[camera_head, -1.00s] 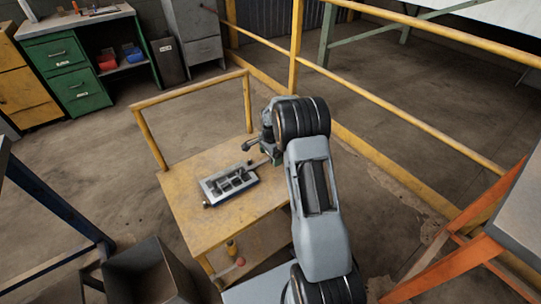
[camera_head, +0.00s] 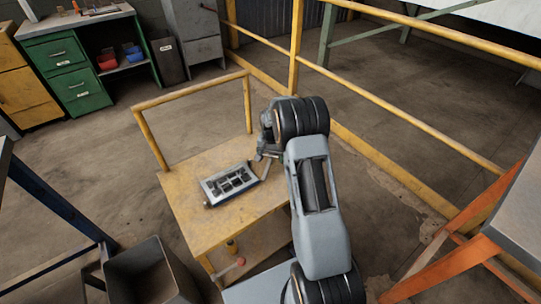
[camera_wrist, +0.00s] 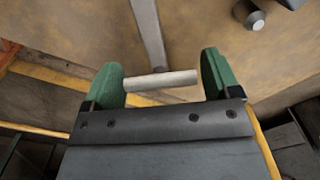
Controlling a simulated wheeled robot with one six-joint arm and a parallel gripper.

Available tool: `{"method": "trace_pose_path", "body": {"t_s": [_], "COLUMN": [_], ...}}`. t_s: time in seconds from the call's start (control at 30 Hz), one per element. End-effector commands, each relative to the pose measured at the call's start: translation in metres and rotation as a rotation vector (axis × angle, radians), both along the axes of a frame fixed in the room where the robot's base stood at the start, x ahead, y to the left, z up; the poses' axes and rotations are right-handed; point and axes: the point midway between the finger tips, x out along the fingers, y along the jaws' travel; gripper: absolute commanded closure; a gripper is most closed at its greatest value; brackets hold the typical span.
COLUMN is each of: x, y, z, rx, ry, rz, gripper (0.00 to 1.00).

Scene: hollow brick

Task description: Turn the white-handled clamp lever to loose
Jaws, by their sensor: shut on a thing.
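In the wrist view, the white handle (camera_wrist: 165,80) lies crosswise between the two green fingers of my gripper (camera_wrist: 161,72), which is shut on it. A flat grey metal lever bar (camera_wrist: 148,35) runs from the handle up to the top edge of that view. The clamp's pivot and body are out of that view. In the head view, my gripper (camera_head: 265,152) is over the far right part of the yellow cart top (camera_head: 200,225).
A grey tray (camera_head: 204,187) with dark compartments sits on the cart, left of my gripper. A yellow rail (camera_head: 190,89) rises along the cart's far side. A grey bin (camera_head: 150,272) stands front left, an orange-legged table (camera_head: 465,255) at right. Open floor lies beyond the cart.

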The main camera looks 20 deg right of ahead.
Motion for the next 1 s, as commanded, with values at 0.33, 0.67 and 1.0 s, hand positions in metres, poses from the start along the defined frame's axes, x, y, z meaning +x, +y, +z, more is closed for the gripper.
{"method": "trace_pose_path", "body": {"t_s": [0.33,0.67,1.0], "x": [-0.0001,-0.0002,-0.0001], "y": [-0.0002,-0.0001,0.0], "z": [0.0006,0.0005,0.0004], "rx": [0.001,0.001,0.001], "ry": [0.001,0.001,0.001], "rz": [0.326,0.611,0.804], "gripper": [0.41,0.41,0.41]}}
